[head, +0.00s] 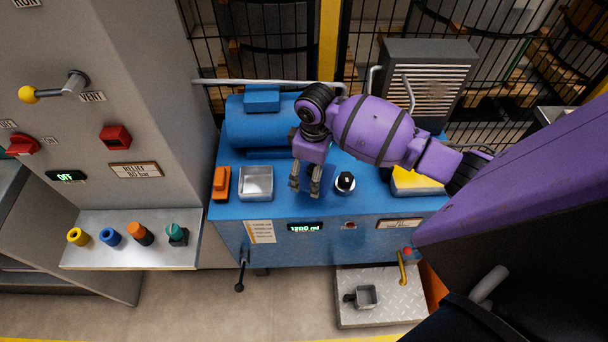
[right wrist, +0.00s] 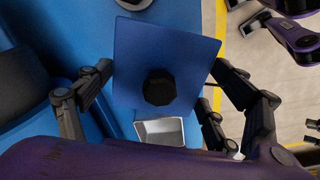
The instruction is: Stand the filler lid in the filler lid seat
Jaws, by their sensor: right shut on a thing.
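The filler lid appears to be a blue square plate (right wrist: 165,50) with a dark faceted knob (right wrist: 160,87) in its middle. In the right wrist view it sits between the two fingers of my right gripper (right wrist: 165,85), which is shut on it. In the head view my right gripper (head: 304,187) hangs over the blue machine top, where the lid is hard to pick out. A square metal-rimmed opening (head: 256,183) lies just left of the gripper and also shows in the right wrist view (right wrist: 160,131). I cannot tell which fixture is the seat.
An orange block (head: 221,183) stands left of the opening. A black cap on a pale ring (head: 345,182) is close to the gripper's right. A blue cylinder (head: 262,124) lies behind. A grey control cabinet (head: 130,90) stands left, and a yellow item (head: 415,182) lies right.

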